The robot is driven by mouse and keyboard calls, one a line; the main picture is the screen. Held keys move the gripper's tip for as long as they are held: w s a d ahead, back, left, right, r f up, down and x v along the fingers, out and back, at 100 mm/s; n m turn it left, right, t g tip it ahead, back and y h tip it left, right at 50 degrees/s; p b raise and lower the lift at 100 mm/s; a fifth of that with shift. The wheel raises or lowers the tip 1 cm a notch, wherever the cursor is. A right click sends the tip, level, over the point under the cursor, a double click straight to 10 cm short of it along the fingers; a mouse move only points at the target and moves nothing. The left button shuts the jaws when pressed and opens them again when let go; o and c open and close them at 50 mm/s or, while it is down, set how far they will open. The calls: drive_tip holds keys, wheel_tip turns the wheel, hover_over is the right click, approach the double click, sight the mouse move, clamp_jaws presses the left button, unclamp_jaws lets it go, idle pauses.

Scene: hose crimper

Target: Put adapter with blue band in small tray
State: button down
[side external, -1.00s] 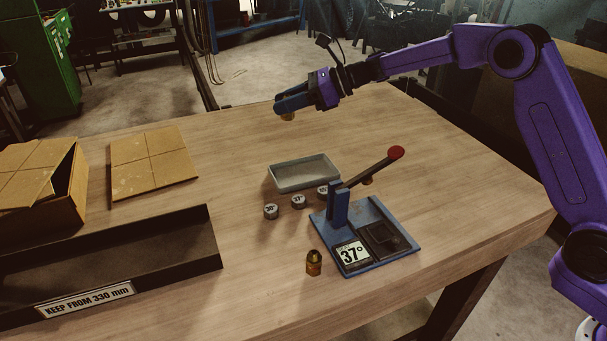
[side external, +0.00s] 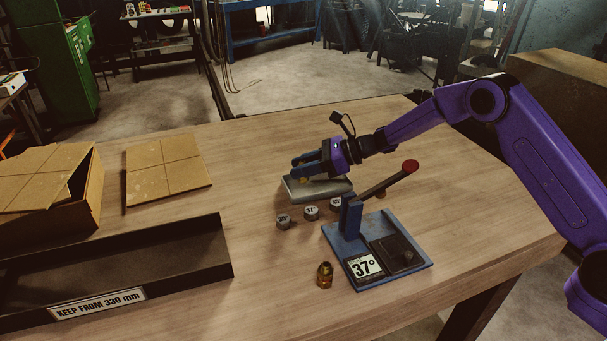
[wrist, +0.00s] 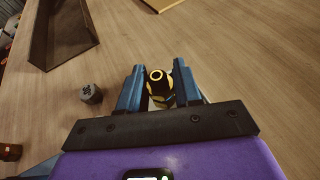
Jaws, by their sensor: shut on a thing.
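My gripper (wrist: 158,82) is shut on a brass-yellow and black adapter (wrist: 157,77), held upright between the blue fingers in the wrist view. I cannot make out a blue band on it. In the side view my gripper (side external: 302,170) is over the small grey tray (side external: 327,194), and part of the held adapter (side external: 304,179) shows under the fingers. I cannot tell whether the adapter touches the tray. My gripper hides part of the tray. Another brass and dark adapter (side external: 325,275) stands on the table in front of the crimper.
The blue crimper (side external: 376,250) with its raised red-knobbed lever (side external: 410,166) stands close to the tray. Several round dies (side external: 311,213) lie between them. A black trough (side external: 120,270), an open cardboard box (side external: 50,195) and a flat cardboard piece (side external: 167,169) are at left.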

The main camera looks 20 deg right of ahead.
drive_tip(key=shift+f, duration=1.15)
drive_tip(key=shift+f, duration=0.1)
drive_tip(key=c, duration=0.8)
unclamp_jaws()
drive_tip(key=shift+d, duration=0.15)
drive_tip(key=v, duration=1.2)
drive_tip(key=shift+r, duration=0.2)
